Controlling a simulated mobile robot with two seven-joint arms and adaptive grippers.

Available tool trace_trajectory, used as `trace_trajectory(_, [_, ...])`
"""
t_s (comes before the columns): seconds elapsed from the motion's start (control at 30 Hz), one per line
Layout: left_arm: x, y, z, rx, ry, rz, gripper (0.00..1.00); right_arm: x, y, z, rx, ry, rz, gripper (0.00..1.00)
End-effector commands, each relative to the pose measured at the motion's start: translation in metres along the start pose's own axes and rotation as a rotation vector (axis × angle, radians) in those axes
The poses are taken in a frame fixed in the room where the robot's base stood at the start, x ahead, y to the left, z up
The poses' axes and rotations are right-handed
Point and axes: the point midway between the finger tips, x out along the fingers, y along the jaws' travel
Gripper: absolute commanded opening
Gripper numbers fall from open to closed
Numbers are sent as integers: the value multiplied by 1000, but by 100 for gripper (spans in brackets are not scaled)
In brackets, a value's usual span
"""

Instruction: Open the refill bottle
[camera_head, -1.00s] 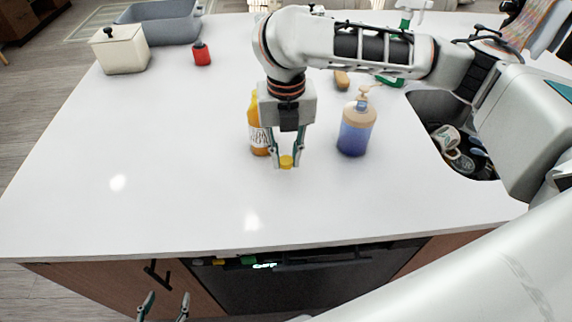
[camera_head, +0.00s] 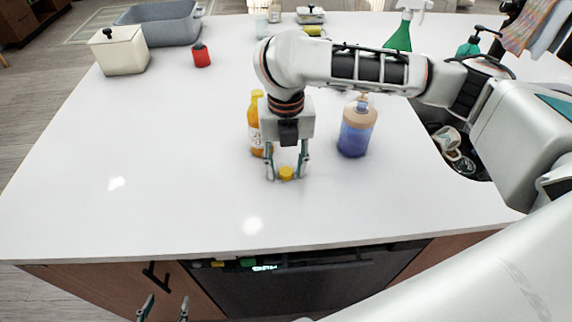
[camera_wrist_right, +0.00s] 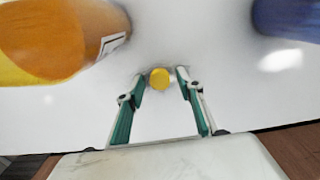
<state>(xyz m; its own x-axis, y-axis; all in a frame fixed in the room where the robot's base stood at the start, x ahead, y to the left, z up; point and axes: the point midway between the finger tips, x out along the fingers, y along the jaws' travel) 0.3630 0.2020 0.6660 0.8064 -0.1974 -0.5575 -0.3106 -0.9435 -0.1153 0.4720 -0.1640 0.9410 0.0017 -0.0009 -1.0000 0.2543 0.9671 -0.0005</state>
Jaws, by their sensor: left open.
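The orange bottle (camera_head: 255,130), which I take as the refill bottle, stands upright on the white counter, with a white label. It fills the upper left of the right wrist view (camera_wrist_right: 65,40). A small yellow cap (camera_head: 286,173) is apart from the bottle, low at the counter. My right gripper (camera_head: 287,173) points down beside the bottle. My left gripper (camera_head: 164,307) is open and empty below the counter's front edge. The bottle's mouth cannot be made out clearly.
A blue pump bottle (camera_head: 355,130) stands right of my right gripper. A sink with dishes (camera_head: 455,150) lies further right. A red jar (camera_head: 201,55), white canister (camera_head: 119,50) and grey basin (camera_head: 165,22) are back left. The counter's left and front are clear.

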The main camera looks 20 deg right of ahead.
Motion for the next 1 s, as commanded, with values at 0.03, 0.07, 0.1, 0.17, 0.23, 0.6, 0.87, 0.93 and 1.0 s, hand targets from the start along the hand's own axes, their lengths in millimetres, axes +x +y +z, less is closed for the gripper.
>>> trace_trajectory(0.03, [0, 0, 1, 0, 0, 0, 54, -1, 0, 0, 0, -1, 0, 37])
trace_trajectory(0.07, [1, 0, 1, 0, 0, 0, 54, -2, 0, 0, 0, 0, 1, 37])
trace_trajectory(0.1, [1, 0, 1, 0, 1, 0, 54, -4, 0, 0, -1, -1, 1, 37])
trace_trajectory(0.17, [-1, 0, -1, 0, 1, 0, 54, -13, 0, 1, 0, -4, 1, 37])
trace_trajectory(0.23, [-2, -1, -5, 0, 2, 0, 54, -24, 0, 1, 0, -5, 1, 37])
trace_trajectory(0.6, [-12, -3, -20, 1, 5, -1, 54, -98, 0, 1, 1, -5, 1, 37])
trace_trajectory(0.87, [-14, -4, -23, 1, 6, -1, 54, -122, 0, 0, 1, -1, 0, 37])
trace_trajectory(0.93, [-14, -4, -23, 1, 5, -1, 54, -123, 0, 0, 1, -1, 0, 37])
trace_trajectory(1.0, [-14, -3, -23, 1, 5, -1, 54, -124, 0, 0, 1, 0, 0, 37])
